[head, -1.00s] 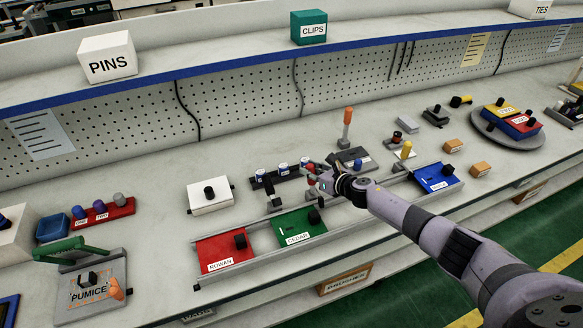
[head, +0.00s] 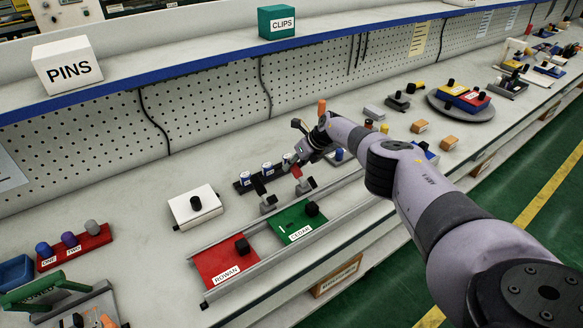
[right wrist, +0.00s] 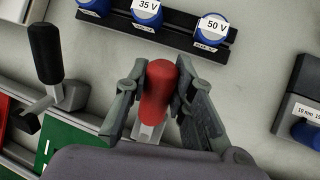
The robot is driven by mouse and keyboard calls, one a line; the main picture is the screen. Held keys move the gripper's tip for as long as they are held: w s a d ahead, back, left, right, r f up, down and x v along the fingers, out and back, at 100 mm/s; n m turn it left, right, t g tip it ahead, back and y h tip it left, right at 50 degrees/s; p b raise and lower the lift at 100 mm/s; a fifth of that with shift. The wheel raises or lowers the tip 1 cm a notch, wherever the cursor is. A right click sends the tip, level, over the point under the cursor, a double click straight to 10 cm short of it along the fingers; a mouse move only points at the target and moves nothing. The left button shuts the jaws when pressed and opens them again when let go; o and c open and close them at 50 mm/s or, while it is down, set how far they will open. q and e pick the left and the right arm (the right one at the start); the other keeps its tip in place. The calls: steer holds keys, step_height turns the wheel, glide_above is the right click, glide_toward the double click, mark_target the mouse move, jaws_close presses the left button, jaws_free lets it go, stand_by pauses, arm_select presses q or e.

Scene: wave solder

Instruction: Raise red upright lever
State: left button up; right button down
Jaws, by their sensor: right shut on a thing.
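The red lever (head: 297,172) stands beside the green CEDAR plate, its handle partly covered by my right gripper (head: 304,160) in the head view. In the right wrist view, its red handle (right wrist: 158,92) sits between the two dark fingers of my right gripper (right wrist: 158,98), which is shut on it. A pale stem shows below the handle. The exact tilt of the lever is hard to judge. A similar lever with a black handle (right wrist: 46,55) stands to its left, apart from the fingers. My left gripper is not in view.
A dark strip with blue-sided knobs marked in volts (right wrist: 147,15) lies just behind the lever. The green CEDAR plate (head: 290,222) and red ROWAN plate (head: 222,267) lie on a rail in front. A white box with a black knob (head: 186,203) is to the left.

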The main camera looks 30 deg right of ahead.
steer(key=shift+a+f, duration=0.1)
steer(key=shift+f, duration=0.1)
stand_by(0.3)
steer(key=c, duration=1.3)
jaws_free()
steer(key=shift+w+f, duration=0.1)
steer(key=shift+w, duration=0.1)
steer(key=shift+c, duration=0.2)
steer(key=shift+s, duration=0.1)
steer(key=shift+s+d+r, duration=0.2)
steer(key=shift+d+r, duration=0.2)
steer(key=shift+r, duration=0.35)
steer(key=v, duration=1)
steer(key=shift+s+r, duration=0.2)
